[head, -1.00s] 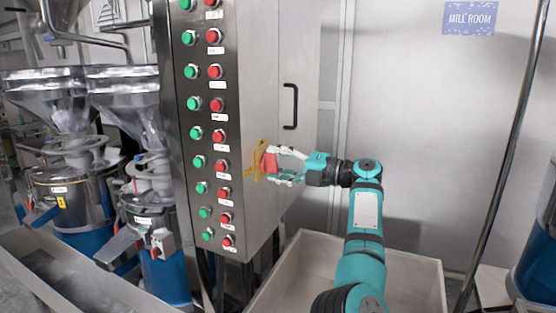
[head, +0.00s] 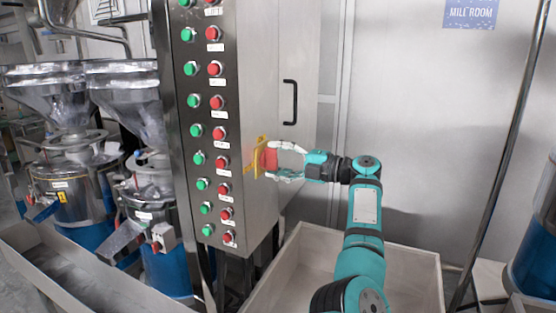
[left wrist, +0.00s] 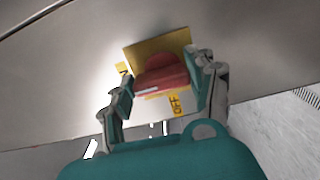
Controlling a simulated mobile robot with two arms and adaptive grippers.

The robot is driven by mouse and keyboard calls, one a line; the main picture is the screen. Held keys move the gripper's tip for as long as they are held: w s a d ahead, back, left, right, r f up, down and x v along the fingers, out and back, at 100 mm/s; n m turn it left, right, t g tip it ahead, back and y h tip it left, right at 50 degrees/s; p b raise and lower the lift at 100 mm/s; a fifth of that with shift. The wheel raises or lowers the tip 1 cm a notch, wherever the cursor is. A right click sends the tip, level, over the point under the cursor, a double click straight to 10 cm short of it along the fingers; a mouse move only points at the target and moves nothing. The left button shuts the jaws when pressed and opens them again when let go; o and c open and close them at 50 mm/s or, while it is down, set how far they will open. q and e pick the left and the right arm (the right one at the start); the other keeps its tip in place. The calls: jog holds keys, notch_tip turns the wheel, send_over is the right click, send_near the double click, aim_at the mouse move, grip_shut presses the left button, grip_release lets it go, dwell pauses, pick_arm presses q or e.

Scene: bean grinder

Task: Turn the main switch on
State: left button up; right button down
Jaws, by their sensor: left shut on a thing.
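The main switch is a red knob (head: 270,159) on a yellow plate (head: 256,167), on the side of the steel control cabinet. My left gripper (head: 271,160) has come to it from the right and is shut on the knob, one finger above and one below in the head view. In the left wrist view the red knob (left wrist: 161,76) lies between the two fingers (left wrist: 160,82). A yellow OFF label (left wrist: 176,105) shows below it, and part of another yellow label (left wrist: 123,69) shows at its left. My right gripper is not in view.
The cabinet front (head: 182,120) carries rows of green and red buttons. A black handle (head: 291,102) is above the switch. A pale open bin (head: 419,268) stands below my arm. Grinders with metal hoppers (head: 125,95) stand at the left.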

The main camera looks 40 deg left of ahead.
pick_arm(q)
jog(key=o, duration=1.2)
jog(key=v, duration=1.2)
